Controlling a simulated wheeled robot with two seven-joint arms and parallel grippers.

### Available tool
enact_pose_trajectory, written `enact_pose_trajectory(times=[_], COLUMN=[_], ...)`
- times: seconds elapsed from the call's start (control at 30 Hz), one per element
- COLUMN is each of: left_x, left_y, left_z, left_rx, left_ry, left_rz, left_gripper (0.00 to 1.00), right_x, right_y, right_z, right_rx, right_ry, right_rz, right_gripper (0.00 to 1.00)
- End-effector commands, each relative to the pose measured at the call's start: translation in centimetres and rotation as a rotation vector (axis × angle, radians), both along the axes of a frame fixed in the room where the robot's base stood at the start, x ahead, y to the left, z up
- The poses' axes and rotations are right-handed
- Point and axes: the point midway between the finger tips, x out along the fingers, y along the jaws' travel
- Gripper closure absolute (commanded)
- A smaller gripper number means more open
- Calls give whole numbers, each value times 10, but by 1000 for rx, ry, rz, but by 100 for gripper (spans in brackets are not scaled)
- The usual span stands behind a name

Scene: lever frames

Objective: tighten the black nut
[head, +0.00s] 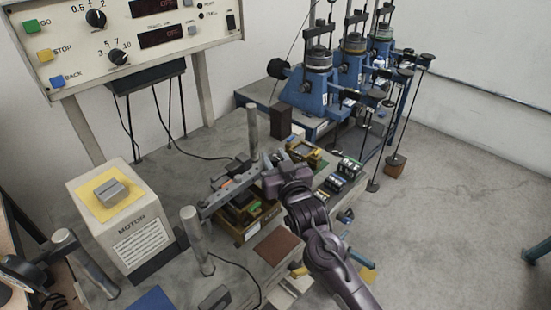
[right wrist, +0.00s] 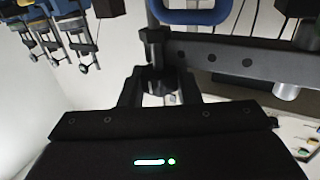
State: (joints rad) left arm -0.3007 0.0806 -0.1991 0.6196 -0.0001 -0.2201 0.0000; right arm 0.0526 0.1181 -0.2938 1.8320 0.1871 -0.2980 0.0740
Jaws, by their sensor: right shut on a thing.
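My right gripper (head: 272,178) reaches in from the lower right to the right end of a grey metal bar (head: 228,194) with holes. In the right wrist view, my gripper's two fingers (right wrist: 160,88) are closed around the lower part of a dark upright piece at the bar's end, which looks like the black nut (right wrist: 154,50). The grey bar (right wrist: 235,58) runs right from it. Where the fingers touch is dark and partly hidden. In the head view I cannot make out the nut behind my gripper. My left gripper does not show.
Upright metal posts (head: 197,240) stand near the bar. A motor box (head: 140,225) is at the left, under a control panel (head: 130,45). Blue lever frames (head: 318,92) stand at the back. Small coloured boxes (head: 343,178) and a brown mat (head: 276,246) lie nearby.

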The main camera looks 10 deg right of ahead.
Motion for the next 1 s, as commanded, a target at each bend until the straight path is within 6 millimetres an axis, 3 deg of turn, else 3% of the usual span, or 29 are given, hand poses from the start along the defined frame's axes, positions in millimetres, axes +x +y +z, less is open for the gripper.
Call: enact_pose_trajectory(times=[0.43, 1.0], left_x=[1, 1], left_y=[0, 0], left_z=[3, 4], left_rx=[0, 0], left_ry=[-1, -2], left_rz=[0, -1], left_gripper=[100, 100], right_x=[0, 0], right_y=[2, 2], right_z=[0, 0], right_rx=[1, -2], right_ry=[1, -3], right_rz=[-264, -319], right_gripper=[93, 93])
